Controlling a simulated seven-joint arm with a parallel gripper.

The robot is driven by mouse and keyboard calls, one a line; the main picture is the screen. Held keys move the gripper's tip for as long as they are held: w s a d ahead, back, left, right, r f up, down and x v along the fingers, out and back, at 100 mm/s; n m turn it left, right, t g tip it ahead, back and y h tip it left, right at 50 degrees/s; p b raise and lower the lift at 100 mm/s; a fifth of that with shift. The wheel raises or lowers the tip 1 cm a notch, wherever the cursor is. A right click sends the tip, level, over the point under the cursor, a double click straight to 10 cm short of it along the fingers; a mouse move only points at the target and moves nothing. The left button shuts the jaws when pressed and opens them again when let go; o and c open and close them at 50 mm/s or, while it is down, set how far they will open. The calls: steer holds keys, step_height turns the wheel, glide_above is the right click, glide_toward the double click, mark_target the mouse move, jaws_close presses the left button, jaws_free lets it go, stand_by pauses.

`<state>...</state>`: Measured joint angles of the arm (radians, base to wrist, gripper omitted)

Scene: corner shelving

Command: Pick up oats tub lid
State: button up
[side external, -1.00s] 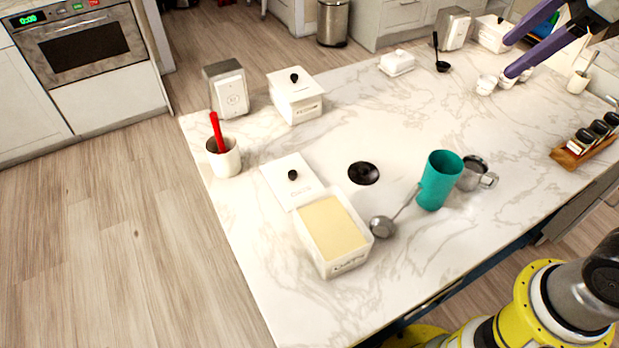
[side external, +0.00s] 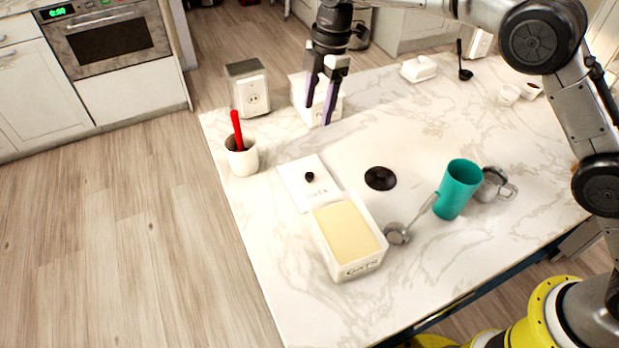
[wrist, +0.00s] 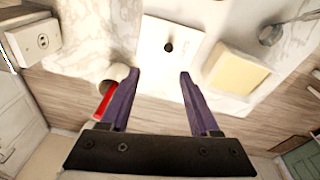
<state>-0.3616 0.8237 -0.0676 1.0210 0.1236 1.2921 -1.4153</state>
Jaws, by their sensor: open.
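The oats tub lid (side external: 311,187) is a white square lid with a small black knob, lying flat on the marble counter. It also shows in the wrist view (wrist: 160,62), its knob ahead of the fingers. The open oats tub (side external: 357,269), filled with pale oats, stands just in front of it, and it appears at the right in the wrist view (wrist: 213,61). My gripper (side external: 321,115) is open and empty, with purple fingers pointing down.
A white cup with a red-handled tool (side external: 243,160) stands left of the lid. A black disc (side external: 380,178), a metal ladle (side external: 398,234), a teal cup (side external: 458,189) and a metal mug (side external: 493,185) lie to the right. A white box (side external: 300,88) is partly hidden behind my gripper.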

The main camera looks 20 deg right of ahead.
glide_above(310, 174)
steer(key=shift+g, duration=0.3)
steer(key=f, duration=1.1)
steer(key=shift+w+d, duration=0.2)
steer(key=shift+w, duration=0.1)
steer(key=shift+s+a+f, duration=0.1)
steer(key=shift+s+f, duration=0.1)
steer(key=shift+f, duration=1.25)
steer(key=shift+s+a+f, duration=0.1)
steer(key=shift+s+f, duration=0.05)
steer(key=shift+f, duration=1.3)
jaws_close()
